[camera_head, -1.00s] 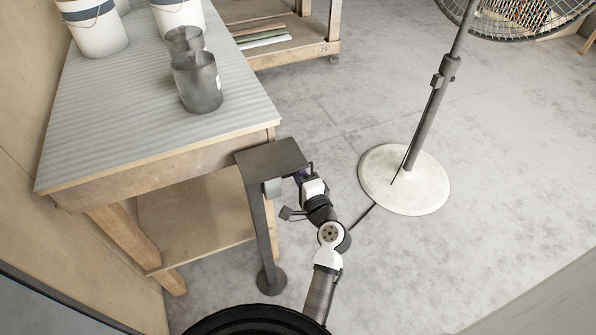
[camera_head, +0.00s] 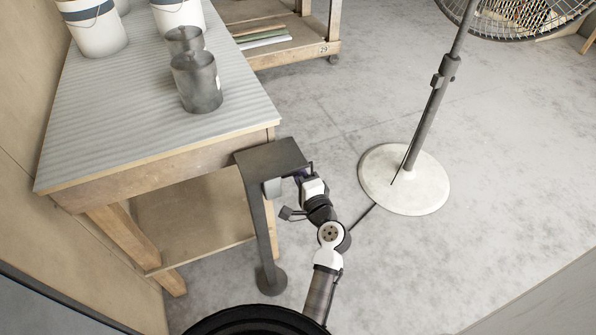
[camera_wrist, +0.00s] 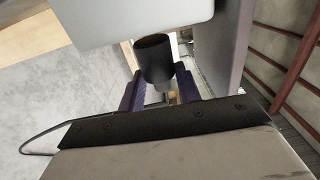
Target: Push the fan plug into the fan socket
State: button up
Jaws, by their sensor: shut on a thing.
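The fan plug (camera_wrist: 154,60) is a dark cylinder in the wrist view. My gripper (camera_wrist: 160,86) has its two purple fingers on either side of it and is shut on it. The fan socket is a light grey box (camera_wrist: 140,18) at the top of the wrist view. The plug's far end meets the box's lower edge in the picture; I cannot tell how deep it sits. In the head view the socket (camera_head: 272,188) hangs under the dark plate of a stand. My gripper (camera_head: 299,178) is just right of it, partly hidden by my wrist.
The floor around the fan is open.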

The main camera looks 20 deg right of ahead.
jog(key=shift+a, duration=0.7)
dwell(0.9)
jog(key=o, duration=1.2)
jog(key=shift+c, duration=0.2)
jog(key=shift+s, duration=0.15)
